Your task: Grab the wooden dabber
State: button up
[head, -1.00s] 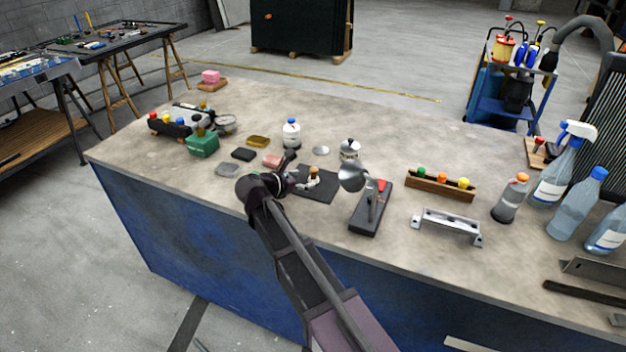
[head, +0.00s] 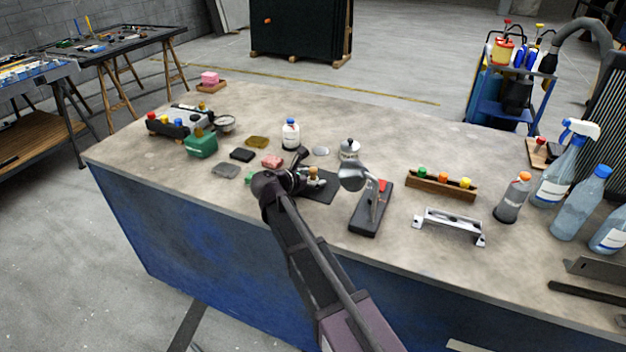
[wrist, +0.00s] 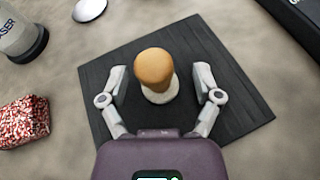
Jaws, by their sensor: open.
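The wooden dabber (wrist: 155,72) has a rounded tan wooden top and a pale lower part. It stands on a dark square mat (wrist: 243,96) in the wrist view. My gripper (wrist: 161,80) is open, with one finger on each side of the dabber and a gap on both sides. In the head view the dabber (head: 313,172) shows small at the tip of my gripper (head: 308,179), on the dark mat (head: 327,191). My arm hides part of the mat there.
A clamp-like tool on a dark base (head: 370,210) stands right of the mat. A metal disc (wrist: 89,9) lies behind. Several bottles stand at the bench's right.

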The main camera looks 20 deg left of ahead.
aim_at(313, 169)
dwell(0.3)
jog(key=c, duration=1.1)
jog(key=shift+r, duration=0.2)
notch_tip(313, 169, up, 3)
jog(key=p, duration=0.3)
jog(key=shift+r+p, duration=0.2)
jog(key=shift+p, duration=0.15)
jog(key=s+a, duration=0.2)
jog(key=s, duration=0.2)
jog(key=s+a+p, duration=0.1)
jog(key=s+a, duration=0.2)
jog(key=s, duration=0.2)
jog(key=s+a+r, duration=0.1)
jog(key=s+a, duration=0.1)
jog(key=s, duration=0.3)
jog(key=shift+s+a+r, duration=0.1)
jog(key=shift+s+a, duration=0.05)
jog(key=shift+s, duration=0.05)
